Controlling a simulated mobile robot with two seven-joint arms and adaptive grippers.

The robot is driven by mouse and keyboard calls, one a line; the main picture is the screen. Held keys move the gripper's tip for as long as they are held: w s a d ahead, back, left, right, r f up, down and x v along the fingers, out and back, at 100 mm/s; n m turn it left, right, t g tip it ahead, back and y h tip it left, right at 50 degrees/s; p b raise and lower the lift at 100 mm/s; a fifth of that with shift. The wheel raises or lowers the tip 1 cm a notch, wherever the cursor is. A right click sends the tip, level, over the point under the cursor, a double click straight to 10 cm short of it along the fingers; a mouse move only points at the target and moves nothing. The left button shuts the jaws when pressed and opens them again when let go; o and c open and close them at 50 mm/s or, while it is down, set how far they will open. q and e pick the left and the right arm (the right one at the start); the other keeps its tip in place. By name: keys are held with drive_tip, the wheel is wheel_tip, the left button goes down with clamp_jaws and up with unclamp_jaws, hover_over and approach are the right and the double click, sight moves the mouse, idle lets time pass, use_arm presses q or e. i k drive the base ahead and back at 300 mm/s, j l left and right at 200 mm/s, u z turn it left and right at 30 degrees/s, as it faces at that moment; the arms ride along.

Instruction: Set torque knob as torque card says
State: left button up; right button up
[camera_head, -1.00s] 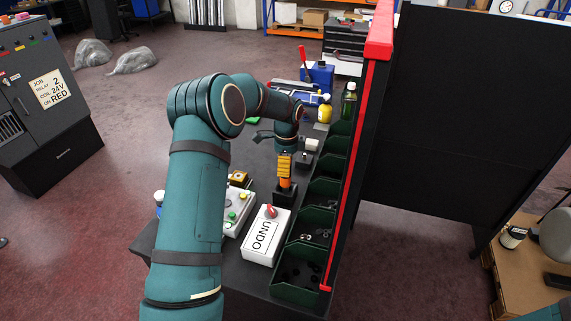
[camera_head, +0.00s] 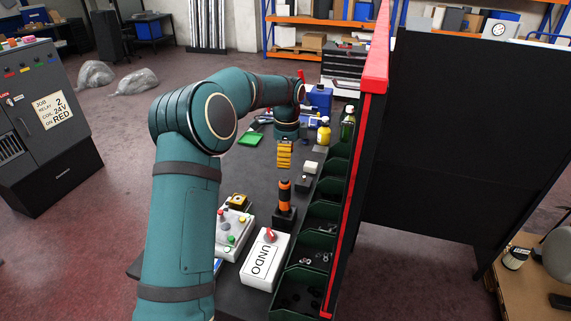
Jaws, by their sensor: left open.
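My left gripper (camera_head: 285,163), with yellow-orange fingers, hangs above the black table (camera_head: 246,275), open and empty. Below it, with a gap, an orange and black tool (camera_head: 284,192) stands upright in a black square holder (camera_head: 284,217). The torque knob cannot be made out for sure at this size. No card readable as a torque card shows. A card on the grey cabinet (camera_head: 51,109) reads "JOB 2, RELAY COIL 24V, ON RED". My left arm covers the table's left part. My right gripper is out of view.
A white box marked "UNDO" (camera_head: 264,262) with a red knob (camera_head: 270,235) stands at the front. A button panel (camera_head: 233,226) is left of it. Green bins (camera_head: 322,216) line the right edge beside a red-edged black panel (camera_head: 480,130). Bottles (camera_head: 323,133) stand behind.

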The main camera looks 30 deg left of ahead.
sight(270, 237)
drive_tip(key=k+j, duration=0.1)
drive_tip(key=k, duration=0.4)
drive_tip(key=k+j, duration=0.15)
drive_tip(key=k, duration=0.35)
